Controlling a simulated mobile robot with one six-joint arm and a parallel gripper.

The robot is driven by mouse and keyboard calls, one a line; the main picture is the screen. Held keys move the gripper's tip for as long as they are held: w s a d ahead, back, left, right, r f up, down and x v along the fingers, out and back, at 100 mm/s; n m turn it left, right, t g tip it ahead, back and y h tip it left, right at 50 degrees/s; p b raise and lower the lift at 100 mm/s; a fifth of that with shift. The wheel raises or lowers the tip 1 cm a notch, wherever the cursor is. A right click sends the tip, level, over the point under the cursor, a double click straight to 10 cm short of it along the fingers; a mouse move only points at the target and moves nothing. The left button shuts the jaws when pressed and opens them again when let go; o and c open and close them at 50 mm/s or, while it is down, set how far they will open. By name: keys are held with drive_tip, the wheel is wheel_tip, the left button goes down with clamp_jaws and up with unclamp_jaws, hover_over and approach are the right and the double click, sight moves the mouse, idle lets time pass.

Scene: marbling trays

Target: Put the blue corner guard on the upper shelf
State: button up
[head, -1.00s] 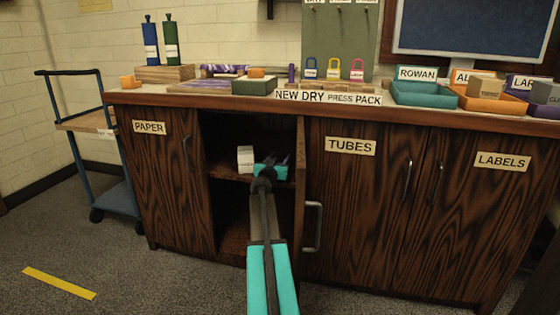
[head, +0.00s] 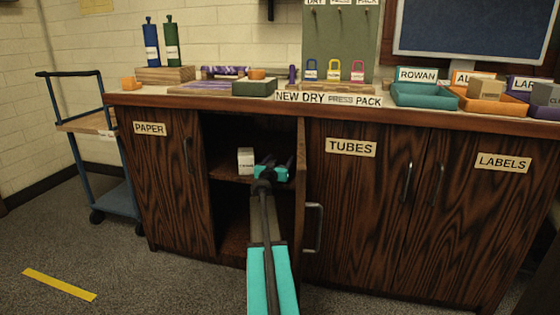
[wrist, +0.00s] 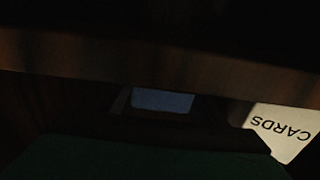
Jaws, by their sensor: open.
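A blue piece (wrist: 162,100), probably the blue corner guard, shows dimly in the middle of the wrist view. It appears to be on the shelf behind the dark shelf edge; its full shape is too dark to tell. In the head view it is hidden behind my gripper. My gripper (head: 278,164) is open, reaching into the open cabinet bay at upper shelf height. The upper shelf (head: 228,177) runs across this bay, its front edge (wrist: 160,55) crossing the upside-down wrist view. I cannot tell whether the fingers touch the blue piece.
A white box (head: 245,161) stands on the shelf left of my gripper; its CARDS label (wrist: 285,130) shows in the wrist view. The open door (head: 300,190) is close on the right. The lower compartment (head: 235,222) looks empty where visible. A cart (head: 100,130) stands far left.

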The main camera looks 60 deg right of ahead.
drive_tip(key=p+v, duration=0.1)
drive_tip(key=v, duration=1.1)
idle(0.4)
drive_tip(key=shift+r, duration=0.2)
idle(0.5)
